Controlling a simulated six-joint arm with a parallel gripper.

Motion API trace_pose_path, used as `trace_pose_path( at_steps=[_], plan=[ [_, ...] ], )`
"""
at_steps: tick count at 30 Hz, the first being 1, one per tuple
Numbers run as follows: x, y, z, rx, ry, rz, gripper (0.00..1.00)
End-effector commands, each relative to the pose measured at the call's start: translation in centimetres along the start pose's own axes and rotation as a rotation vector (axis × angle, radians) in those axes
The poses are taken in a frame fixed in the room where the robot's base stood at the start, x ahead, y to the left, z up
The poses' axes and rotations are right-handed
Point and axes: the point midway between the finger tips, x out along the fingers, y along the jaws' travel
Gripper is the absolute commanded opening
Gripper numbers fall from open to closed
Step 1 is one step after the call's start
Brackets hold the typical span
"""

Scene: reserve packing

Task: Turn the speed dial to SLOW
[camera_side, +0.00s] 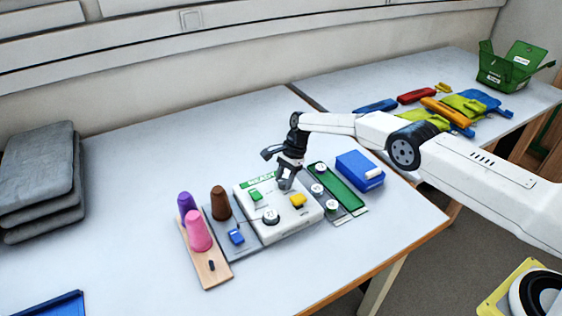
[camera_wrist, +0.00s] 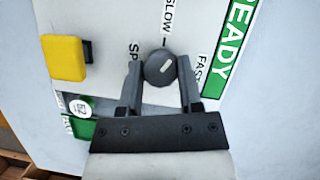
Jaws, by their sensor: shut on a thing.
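The speed dial (camera_wrist: 160,67) is a round dark grey knob with a short white mark, on the white control box (camera_wrist: 105,20). Its mark tilts to the upper right in the wrist view, a little off the line under the SLOW label (camera_wrist: 167,16), on the side of the FAST label (camera_wrist: 201,72). My gripper (camera_wrist: 158,82) is shut on the dial, one finger on each side. In the side view my gripper (camera_side: 286,180) reaches down to the back of the control box (camera_side: 252,218) and hides the dial.
On the box are a yellow part (camera_side: 298,200), a green part (camera_side: 256,195) and a round gauge-like knob (camera_side: 271,216). Pink (camera_side: 198,232), purple and brown cones stand left. A green strip with round pieces and a blue box (camera_side: 358,172) lie right. The front left table is mostly clear.

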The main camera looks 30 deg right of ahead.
Motion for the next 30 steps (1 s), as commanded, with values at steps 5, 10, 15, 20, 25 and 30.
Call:
trace_pose_path(
  at_steps=[5,10,15,20,25,30],
  plan=[
    [-0.02,-0.03,0.10,-0.017,0.000,0.007,0.00],
    [-0.02,-0.02,0.11,-0.019,0.000,0.008,0.00],
    [-0.02,-0.02,0.12,-0.018,0.000,0.008,0.00],
    [-0.01,-0.02,0.10,-0.017,0.000,0.007,0.81],
    [0.00,-0.01,0.06,-0.016,0.000,0.007,0.81],
    [-0.10,-0.01,0.04,-0.016,0.000,0.007,0.81]
  ],
)
